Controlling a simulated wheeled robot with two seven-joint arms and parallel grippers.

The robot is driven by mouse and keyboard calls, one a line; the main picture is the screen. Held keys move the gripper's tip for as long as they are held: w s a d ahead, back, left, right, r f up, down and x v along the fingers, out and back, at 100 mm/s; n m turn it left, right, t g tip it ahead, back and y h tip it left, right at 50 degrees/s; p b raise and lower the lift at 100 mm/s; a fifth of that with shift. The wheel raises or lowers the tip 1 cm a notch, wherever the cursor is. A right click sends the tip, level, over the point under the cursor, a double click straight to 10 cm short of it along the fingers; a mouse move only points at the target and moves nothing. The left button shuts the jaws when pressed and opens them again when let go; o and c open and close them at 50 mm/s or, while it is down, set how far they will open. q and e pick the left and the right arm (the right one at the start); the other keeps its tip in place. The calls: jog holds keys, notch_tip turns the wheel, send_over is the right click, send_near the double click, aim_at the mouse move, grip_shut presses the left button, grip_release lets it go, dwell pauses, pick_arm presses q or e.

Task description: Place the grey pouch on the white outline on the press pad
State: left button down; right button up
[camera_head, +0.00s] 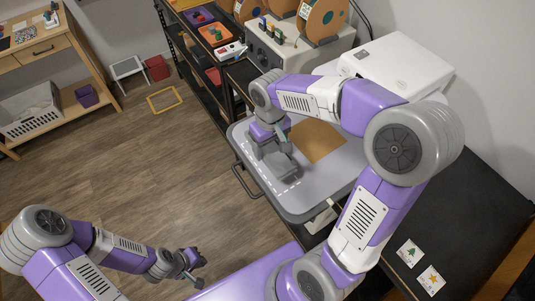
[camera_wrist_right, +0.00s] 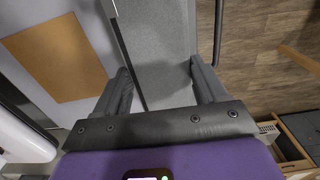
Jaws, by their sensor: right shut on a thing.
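The grey pouch (camera_head: 284,170) is at the left part of the grey tabletop (camera_head: 322,178), beside a white dashed outline (camera_head: 286,189). In the right wrist view the pouch (camera_wrist_right: 158,52) fills the middle, between the fingers. My right gripper (camera_head: 280,148) is shut on the pouch, and it also shows in the right wrist view (camera_wrist_right: 160,88). The arm and gripper hide part of the pouch and outline, so I cannot tell whether the pouch touches the surface. My left gripper (camera_head: 192,268) hangs low over the floor, away from the pouch; its opening is unclear.
A brown square (camera_head: 318,140) lies on the tabletop right of the pouch. A dark surface with two picture cards (camera_head: 431,279) is at the right. The wooden floor at left is mostly clear.

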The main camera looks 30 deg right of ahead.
aim_at(269, 155)
jog(key=shift+w+f+b, duration=0.1)
jog(key=shift+f+b, duration=0.2)
jog(key=shift+f, duration=2.4)
jog(key=shift+f, duration=0.2)
jog(key=o, duration=1)
jog(key=shift+o, duration=0.2)
jog(key=shift+r, duration=0.1)
jog(key=shift+r, duration=0.25)
notch_tip(269, 155, up, 12)
jog(key=shift+f+p, duration=0.1)
jog(key=shift+p, duration=0.85)
